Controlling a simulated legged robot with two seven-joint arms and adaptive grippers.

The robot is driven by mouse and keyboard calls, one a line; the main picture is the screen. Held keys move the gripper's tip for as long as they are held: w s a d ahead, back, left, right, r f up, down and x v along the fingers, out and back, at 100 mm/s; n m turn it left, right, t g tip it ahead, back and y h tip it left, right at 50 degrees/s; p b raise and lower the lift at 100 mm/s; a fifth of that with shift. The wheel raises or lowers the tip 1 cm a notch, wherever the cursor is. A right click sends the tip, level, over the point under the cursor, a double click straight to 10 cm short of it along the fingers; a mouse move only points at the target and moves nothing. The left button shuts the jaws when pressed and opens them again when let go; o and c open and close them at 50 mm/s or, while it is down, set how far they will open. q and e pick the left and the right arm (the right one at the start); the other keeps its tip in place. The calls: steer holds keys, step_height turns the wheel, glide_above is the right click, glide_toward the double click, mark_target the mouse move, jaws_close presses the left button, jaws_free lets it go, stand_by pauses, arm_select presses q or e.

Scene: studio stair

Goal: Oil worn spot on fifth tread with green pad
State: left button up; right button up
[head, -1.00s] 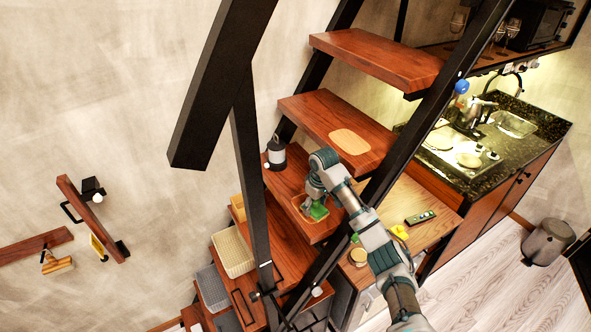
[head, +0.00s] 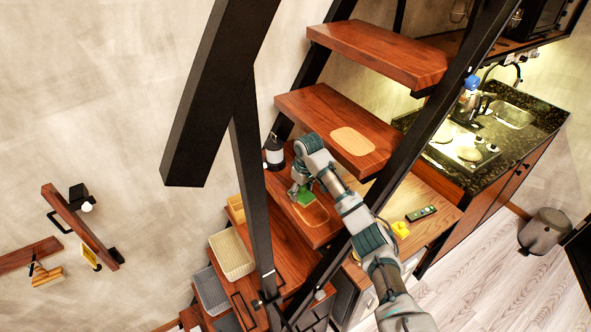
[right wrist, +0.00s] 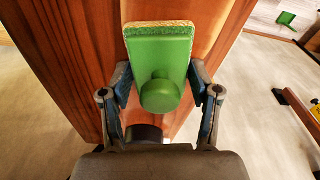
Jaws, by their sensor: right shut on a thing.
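My right gripper (head: 301,188) is shut on the green pad (head: 305,197). In the right wrist view the pad (right wrist: 160,60) has a round green knob between the fingers and a pale, speckled layer along its far edge. The pale, rounded worn spot (head: 353,141) lies on the tread above (head: 305,103), clear of the gripper. My left gripper is not in view.
A black-and-white canister (head: 273,151) stands left of the gripper. Black stair beams (head: 400,150) cross the view close to my right arm. A wooden counter (head: 440,195) holds a remote (head: 421,213) and a yellow item (head: 400,229). A cream basket (head: 232,254) is lower left.

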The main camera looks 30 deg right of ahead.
steer(key=shift+w+a, duration=0.1)
steer(key=shift+w, duration=0.25)
step_height(320, 180, up, 6)
steer(key=shift+s+a+f, duration=0.1)
steer(key=shift+s+f, duration=0.05)
steer(key=shift+f, duration=0.1)
steer(key=shift+w+r, duration=0.35)
steer(key=shift+r, duration=0.55)
steer(key=shift+s+r, duration=0.1)
steer(key=shift+r, duration=0.15)
steer(key=shift+s+d, duration=0.25)
steer(key=shift+w+a, duration=0.15)
steer(key=shift+w, duration=0.1)
steer(key=shift+s+a, duration=0.1)
